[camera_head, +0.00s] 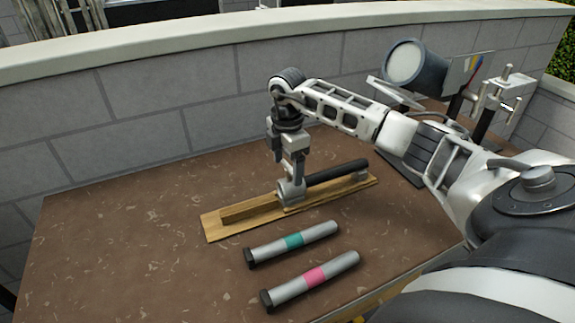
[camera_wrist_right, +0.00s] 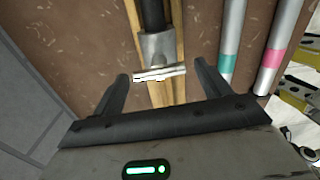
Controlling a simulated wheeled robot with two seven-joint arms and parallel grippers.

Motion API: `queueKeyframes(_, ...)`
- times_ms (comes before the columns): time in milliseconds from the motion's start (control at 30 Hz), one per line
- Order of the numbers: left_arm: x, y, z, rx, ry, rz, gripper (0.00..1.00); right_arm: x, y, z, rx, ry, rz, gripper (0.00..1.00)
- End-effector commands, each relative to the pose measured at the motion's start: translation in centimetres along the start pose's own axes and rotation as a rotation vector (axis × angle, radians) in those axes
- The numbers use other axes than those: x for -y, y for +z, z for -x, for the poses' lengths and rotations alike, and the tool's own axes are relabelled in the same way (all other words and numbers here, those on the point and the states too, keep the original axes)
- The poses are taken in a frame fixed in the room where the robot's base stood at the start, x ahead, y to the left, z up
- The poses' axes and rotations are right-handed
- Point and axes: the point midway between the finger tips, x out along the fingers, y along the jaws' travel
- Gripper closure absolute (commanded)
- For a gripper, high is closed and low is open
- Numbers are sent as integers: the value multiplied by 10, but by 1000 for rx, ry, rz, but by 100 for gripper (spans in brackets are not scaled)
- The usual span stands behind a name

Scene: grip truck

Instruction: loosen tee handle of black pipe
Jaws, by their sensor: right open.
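The black pipe (camera_head: 338,173) lies along a wooden board (camera_head: 212,228) on the brown table. A grey metal clamp (camera_head: 291,192) sits at the pipe's near end. In the right wrist view the black pipe (camera_wrist_right: 152,14) runs into the grey clamp, and a silver tee handle (camera_wrist_right: 160,74) lies crosswise at its end. My right gripper (camera_head: 292,172) points down over the clamp. In the wrist view its open fingers (camera_wrist_right: 160,82) stand on either side of the tee handle, with gaps at both ends. My left gripper is not in view.
A grey tube with a teal band (camera_head: 293,241) and one with a pink band (camera_head: 314,276) lie in front of the board. A lamp (camera_head: 405,63) and metal stands are at the back right. A grey block wall (camera_head: 150,110) borders the table. The table's left side is clear.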

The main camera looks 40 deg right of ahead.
Motion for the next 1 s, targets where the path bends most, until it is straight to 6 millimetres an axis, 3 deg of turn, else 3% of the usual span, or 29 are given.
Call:
queueKeyframes(167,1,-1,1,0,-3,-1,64,0,0,-12,-1,0,1,24)
queueKeyframes(433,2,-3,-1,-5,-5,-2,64,0,0,-13,0,0,1,24)
queueKeyframes(467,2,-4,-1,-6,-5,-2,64,0,0,-13,0,0,1,29)
queueKeyframes(600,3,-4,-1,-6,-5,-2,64,0,0,-12,0,0,1,68)
queueKeyframes(1000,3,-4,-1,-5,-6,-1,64,0,0,-12,0,1,52,68)
